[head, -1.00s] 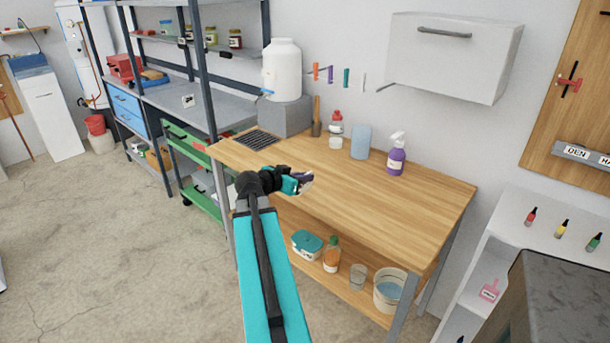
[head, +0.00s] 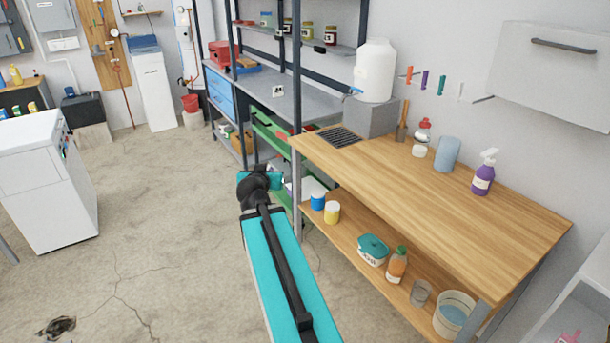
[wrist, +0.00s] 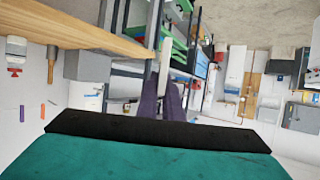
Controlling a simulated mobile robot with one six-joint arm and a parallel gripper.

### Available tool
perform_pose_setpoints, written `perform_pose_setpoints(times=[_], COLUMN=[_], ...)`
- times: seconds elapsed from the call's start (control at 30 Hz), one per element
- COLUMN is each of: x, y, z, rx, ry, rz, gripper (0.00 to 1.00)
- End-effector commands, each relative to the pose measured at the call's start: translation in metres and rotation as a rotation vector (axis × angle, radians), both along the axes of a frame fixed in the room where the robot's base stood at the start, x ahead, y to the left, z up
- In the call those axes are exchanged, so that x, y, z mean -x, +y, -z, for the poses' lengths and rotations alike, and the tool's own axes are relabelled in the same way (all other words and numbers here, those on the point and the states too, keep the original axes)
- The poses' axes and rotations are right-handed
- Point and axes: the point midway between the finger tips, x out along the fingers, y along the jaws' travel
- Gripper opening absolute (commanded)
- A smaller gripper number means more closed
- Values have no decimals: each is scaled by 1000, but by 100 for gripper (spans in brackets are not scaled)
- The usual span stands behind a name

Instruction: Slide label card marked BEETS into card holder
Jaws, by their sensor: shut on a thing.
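My gripper (wrist: 162,92) shows in the wrist view as two purple fingers shut on a thin white card (wrist: 165,58). The card is seen nearly edge-on, and no lettering on it can be read. In the head view the fingers are mostly hidden behind my wrist, which is in front of the green cart, left of the wooden bench. Small dark holders sit on the front edge of the upper shelf, below the jars; one is the right-hand holder (head: 319,48). The card is well apart from them.
A wooden workbench (head: 440,200) with bottles stands at the right. A grey metal shelf unit (head: 330,102) is behind, with a small white sign (head: 278,91) on its worktop. Open concrete floor lies to the left.

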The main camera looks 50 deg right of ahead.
Motion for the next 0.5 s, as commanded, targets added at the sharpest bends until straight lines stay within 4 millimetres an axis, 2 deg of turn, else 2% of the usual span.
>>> perform_pose_setpoints(times=[0.03, 0.2, 0.5], x=[-14, -52, -101], y=[19, 75, 170], z=[-5, -17, -44], rx=[0, -1, 0], ry=[-3, -3, -5], rz=[-54, -217, -472], gripper=[0, 0, 0])
